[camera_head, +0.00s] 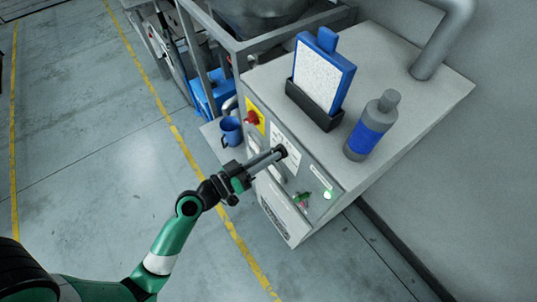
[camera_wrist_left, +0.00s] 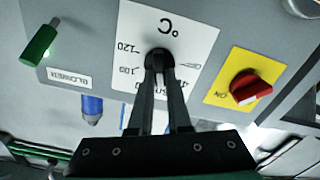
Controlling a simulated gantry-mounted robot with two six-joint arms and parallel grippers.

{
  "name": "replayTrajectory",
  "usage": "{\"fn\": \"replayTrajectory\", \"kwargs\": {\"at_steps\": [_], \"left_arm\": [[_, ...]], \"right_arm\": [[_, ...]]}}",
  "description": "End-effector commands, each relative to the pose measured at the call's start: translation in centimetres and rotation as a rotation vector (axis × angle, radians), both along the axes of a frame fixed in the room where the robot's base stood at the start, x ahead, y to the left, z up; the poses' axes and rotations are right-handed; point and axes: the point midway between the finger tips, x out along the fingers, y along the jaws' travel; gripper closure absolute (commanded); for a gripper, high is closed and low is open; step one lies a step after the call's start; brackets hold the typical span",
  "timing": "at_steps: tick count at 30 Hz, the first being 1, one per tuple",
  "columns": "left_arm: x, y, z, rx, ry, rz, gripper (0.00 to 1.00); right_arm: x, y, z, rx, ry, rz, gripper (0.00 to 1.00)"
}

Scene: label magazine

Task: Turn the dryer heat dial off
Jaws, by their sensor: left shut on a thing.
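The black heat dial (camera_wrist_left: 158,60) sits on a white scale plate (camera_wrist_left: 188,38) marked °C with numbers such as 120 and 100, seen upside down in the left wrist view. My left gripper (camera_wrist_left: 160,72) is shut on the dial, its two fingers converging on it and hiding its lower part and some of the scale. In the head view my left gripper (camera_head: 279,153) reaches the dial on the front panel of the grey dryer cabinet (camera_head: 262,85) from the left. Where the dial's pointer stands cannot be told. My right gripper is not in view.
A red rotary switch (camera_head: 252,118) on a yellow plate is beside the dial. A green handle (camera_wrist_left: 40,44), a lit green button (camera_head: 328,195) and a blue mug (camera_head: 231,131) are nearby. A filter (camera_head: 322,75) and bottle (camera_head: 371,126) stand on top.

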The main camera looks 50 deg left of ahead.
Motion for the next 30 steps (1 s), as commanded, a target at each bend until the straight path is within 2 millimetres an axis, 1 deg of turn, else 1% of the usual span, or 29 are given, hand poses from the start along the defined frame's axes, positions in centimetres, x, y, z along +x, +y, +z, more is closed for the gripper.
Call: {"fn": "replayTrajectory", "kwargs": {"at_steps": [5,11,30], "left_arm": [[0.0,0.0,0.0,-0.047,0.004,0.000,1.00],[0.0,0.1,0.0,-0.163,0.013,0.000,1.00],[0.0,0.5,-0.3,-0.754,0.058,0.000,1.00]], "right_arm": [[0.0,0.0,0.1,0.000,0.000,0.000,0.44],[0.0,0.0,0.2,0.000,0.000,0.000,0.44],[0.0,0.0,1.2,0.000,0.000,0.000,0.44]]}}
